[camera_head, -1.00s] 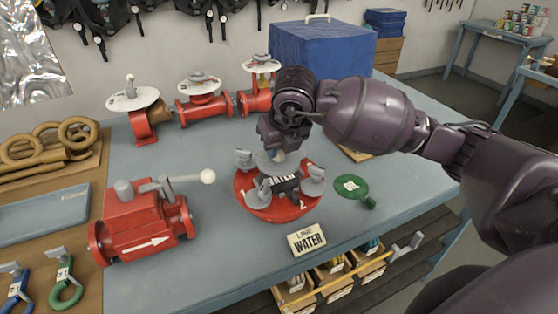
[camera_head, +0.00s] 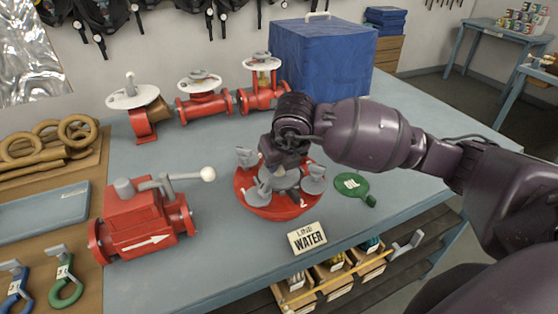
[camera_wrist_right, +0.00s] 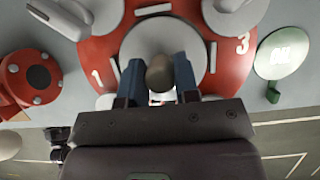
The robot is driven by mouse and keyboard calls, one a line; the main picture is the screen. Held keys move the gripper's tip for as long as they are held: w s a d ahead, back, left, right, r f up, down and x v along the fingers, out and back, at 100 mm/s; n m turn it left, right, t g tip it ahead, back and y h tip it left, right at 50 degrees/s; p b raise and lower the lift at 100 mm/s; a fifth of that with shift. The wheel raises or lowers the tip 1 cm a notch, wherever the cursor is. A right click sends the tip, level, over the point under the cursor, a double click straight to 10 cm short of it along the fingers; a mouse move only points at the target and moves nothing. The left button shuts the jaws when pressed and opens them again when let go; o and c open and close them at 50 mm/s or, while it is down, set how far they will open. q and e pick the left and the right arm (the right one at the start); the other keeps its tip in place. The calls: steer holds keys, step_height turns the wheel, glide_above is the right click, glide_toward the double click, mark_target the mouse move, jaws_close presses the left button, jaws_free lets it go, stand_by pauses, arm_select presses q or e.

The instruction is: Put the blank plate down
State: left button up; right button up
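The blank plate is a grey round disc (camera_head: 287,179) (camera_wrist_right: 165,35) with a short knob (camera_wrist_right: 159,73). It lies over the middle of a red round base (camera_head: 265,209) (camera_wrist_right: 230,50) on the blue bench. My right gripper (camera_head: 283,160) (camera_wrist_right: 158,84) points down from above, its two blue fingers on either side of the knob and seemingly against it. Grey winged pieces (camera_head: 312,182) stand around the plate on the base, which carries the numbers 1 and 3. Contact under the plate is hidden. My left gripper is not in view.
A green round tag (camera_head: 352,187) lies right of the base, and a sign reading WATER (camera_head: 307,238) stands at the front. A red valve with a lever (camera_head: 140,225) is at the left. Red valves (camera_head: 203,102) and a blue box (camera_head: 322,58) are behind.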

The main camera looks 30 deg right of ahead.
steer(key=o, duration=0.4)
steer(key=shift+r, duration=0.1)
steer(key=shift+r+p, duration=0.3)
steer(key=shift+p, duration=0.05)
steer(key=b+v, duration=0.1)
steer(key=v, duration=1)
steer(key=shift+s+r, duration=0.25)
steer(key=shift+r, duration=0.1)
